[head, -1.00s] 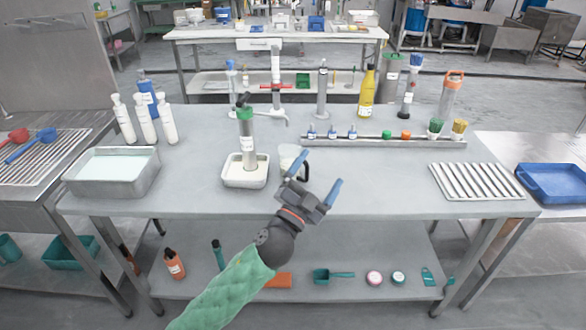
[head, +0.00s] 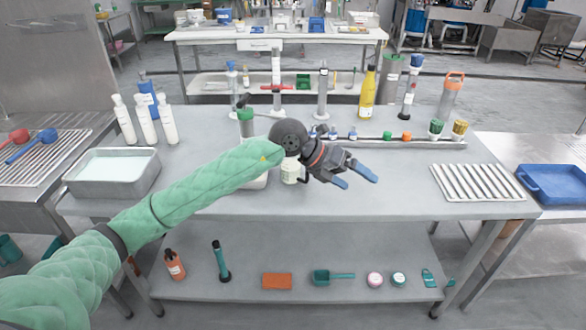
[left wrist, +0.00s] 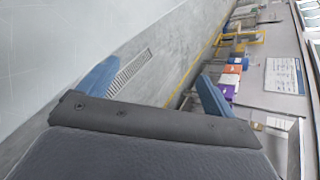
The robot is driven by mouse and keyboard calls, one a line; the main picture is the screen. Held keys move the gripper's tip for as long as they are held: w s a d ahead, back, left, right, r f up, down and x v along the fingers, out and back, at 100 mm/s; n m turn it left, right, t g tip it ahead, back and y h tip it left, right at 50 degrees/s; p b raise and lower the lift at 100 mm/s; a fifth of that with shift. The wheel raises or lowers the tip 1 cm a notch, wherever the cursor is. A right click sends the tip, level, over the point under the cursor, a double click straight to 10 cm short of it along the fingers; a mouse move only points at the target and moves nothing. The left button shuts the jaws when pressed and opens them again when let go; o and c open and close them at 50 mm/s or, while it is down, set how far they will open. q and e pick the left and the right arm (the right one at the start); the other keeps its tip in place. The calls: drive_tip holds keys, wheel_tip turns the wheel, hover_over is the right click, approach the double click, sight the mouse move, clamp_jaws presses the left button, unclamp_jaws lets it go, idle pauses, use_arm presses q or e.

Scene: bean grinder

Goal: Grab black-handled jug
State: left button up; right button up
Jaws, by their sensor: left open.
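The small white jug (head: 291,174) stands on the grey table, just right of the bean grinder (head: 247,122). My left wrist and arm pass over it and hide its top; only its lower body shows, with a little of its dark handle at its right side. My left gripper (head: 361,183) is right of the jug, open and empty, its blue fingers apart and pointing right and toward the table's front. In the left wrist view the gripper (left wrist: 157,84) is also open, with no jug between the fingers. My right gripper is not in view.
A metal rack (head: 385,142) with small bottles and caps runs behind the gripper. A ridged tray (head: 476,182) lies at the right and a metal basin (head: 112,172) at the left. My arm covers most of the grinder's white base.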

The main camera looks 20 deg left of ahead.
use_arm(q)
drive_tip(key=w+a+n+t+y, duration=0.1)
drive_tip(key=w+a+y, duration=0.2)
drive_tip(key=a, duration=0.2)
drive_tip(key=w+a+t+y, duration=0.1)
drive_tip(key=w+a+y, duration=0.2)
drive_tip(key=a, duration=0.3)
wheel_tip(320, 180, up, 3)
drive_tip(key=n+y, duration=0.2)
drive_tip(key=y, duration=0.2)
hover_over(295, 168)
drive_tip(key=s+a, duration=0.1)
drive_tip(key=a, duration=0.1)
drive_tip(key=shift+f+y, duration=0.1)
drive_tip(key=shift+y, duration=0.2)
drive_tip(key=p+x, duration=0.2)
drive_tip(key=x, duration=0.5)
drive_tip(key=shift+w, duration=0.35)
drive_tip(key=shift+a+f, duration=0.1)
drive_tip(key=c, duration=1.4)
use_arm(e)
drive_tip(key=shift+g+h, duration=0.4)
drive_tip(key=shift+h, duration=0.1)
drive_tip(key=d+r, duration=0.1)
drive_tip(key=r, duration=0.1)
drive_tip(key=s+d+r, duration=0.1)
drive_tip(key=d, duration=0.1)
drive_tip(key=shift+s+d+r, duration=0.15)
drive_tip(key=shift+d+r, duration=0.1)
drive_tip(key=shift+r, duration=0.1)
